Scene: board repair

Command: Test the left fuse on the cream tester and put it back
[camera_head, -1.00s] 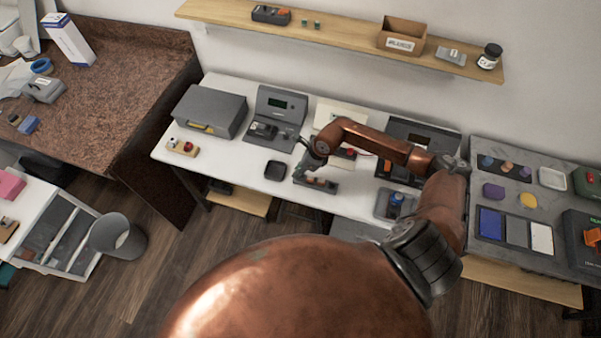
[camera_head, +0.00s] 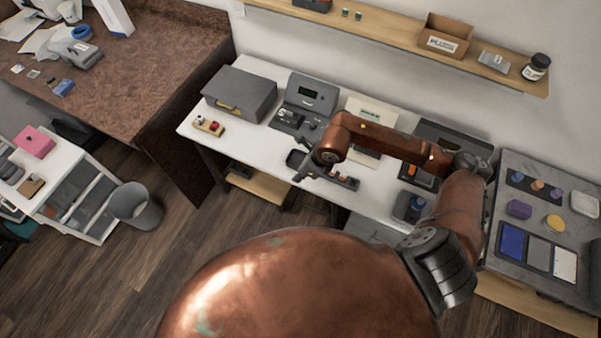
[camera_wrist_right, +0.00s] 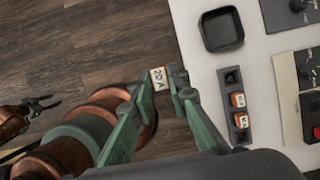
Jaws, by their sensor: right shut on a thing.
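My right gripper (camera_wrist_right: 162,82) is shut on a small fuse (camera_wrist_right: 158,78) with a white "20 A" label, in the right wrist view. It holds the fuse beside the dark fuse block (camera_wrist_right: 230,107), clear of it. The block has an empty slot at its upper end and two orange-and-white fuses in the others. The cream tester (camera_wrist_right: 288,72) is at the right of this view; it also shows behind my arm in the head view (camera_head: 372,110). My left gripper (camera_wrist_right: 46,104) shows small at the left of the wrist view, its fingers apart and empty.
A black square tray (camera_wrist_right: 221,30) lies near the block on the white table (camera_head: 258,146). A grey device with a screen (camera_head: 312,92) and a grey case (camera_head: 240,92) stand behind. Open floor lies in front of the table.

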